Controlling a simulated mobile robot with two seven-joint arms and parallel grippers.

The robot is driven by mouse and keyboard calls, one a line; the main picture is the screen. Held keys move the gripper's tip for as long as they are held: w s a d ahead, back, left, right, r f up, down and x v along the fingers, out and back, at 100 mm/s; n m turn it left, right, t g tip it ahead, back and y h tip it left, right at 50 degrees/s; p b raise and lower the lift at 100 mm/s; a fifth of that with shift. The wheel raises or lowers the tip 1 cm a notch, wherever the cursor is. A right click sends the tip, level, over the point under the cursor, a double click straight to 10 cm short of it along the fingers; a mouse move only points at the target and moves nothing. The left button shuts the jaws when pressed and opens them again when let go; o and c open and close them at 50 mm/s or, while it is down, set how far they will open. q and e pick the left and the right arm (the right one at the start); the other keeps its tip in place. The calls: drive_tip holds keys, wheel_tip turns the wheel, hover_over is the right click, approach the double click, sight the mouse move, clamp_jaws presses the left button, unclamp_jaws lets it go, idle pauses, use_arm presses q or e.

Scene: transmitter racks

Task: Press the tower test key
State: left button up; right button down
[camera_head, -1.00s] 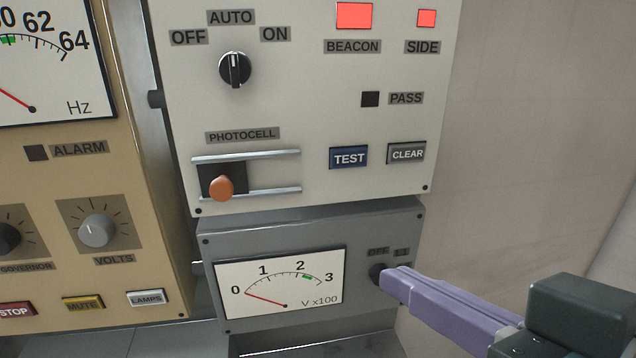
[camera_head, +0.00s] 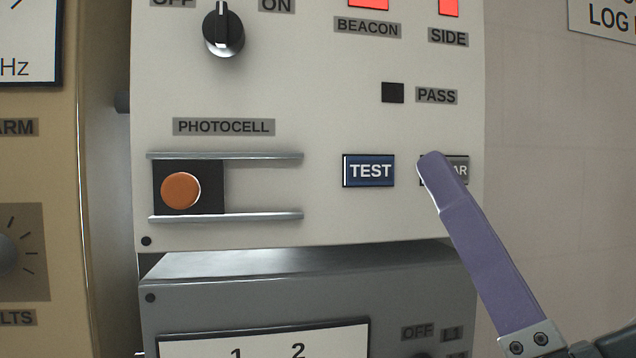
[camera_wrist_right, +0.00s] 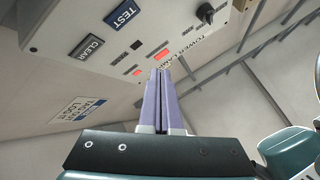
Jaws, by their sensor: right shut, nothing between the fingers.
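The blue TEST key (camera_head: 368,171) sits low on the white tower panel (camera_head: 320,120), left of the grey CLEAR key (camera_head: 460,169). My right gripper (camera_head: 434,160) is shut and empty. In the head view its purple fingers rise from the lower right, and the tip overlaps the left part of the CLEAR key, to the right of the TEST key. I cannot tell whether the tip touches the panel. In the right wrist view the shut fingers (camera_wrist_right: 160,75) point toward the panel, with the TEST key (camera_wrist_right: 122,15) and CLEAR key (camera_wrist_right: 88,47) at upper left. My left gripper is not in view.
The orange photocell knob (camera_head: 181,190) stands out between two rails at the left. A black rotary knob (camera_head: 223,32) is above it. The PASS lamp (camera_head: 392,93) is dark; the BEACON lamp (camera_head: 368,4) is lit red. A grey meter box (camera_head: 300,285) projects below.

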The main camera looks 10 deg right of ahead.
sight(370, 171)
drive_tip(key=w+b, duration=0.3)
drive_tip(key=w, duration=0.5)
drive_tip(key=shift+w+a+f, duration=0.1)
drive_tip(key=shift+w+a, duration=0.05)
drive_tip(key=shift+w, duration=0.25)
idle(1.0)
idle(0.8)
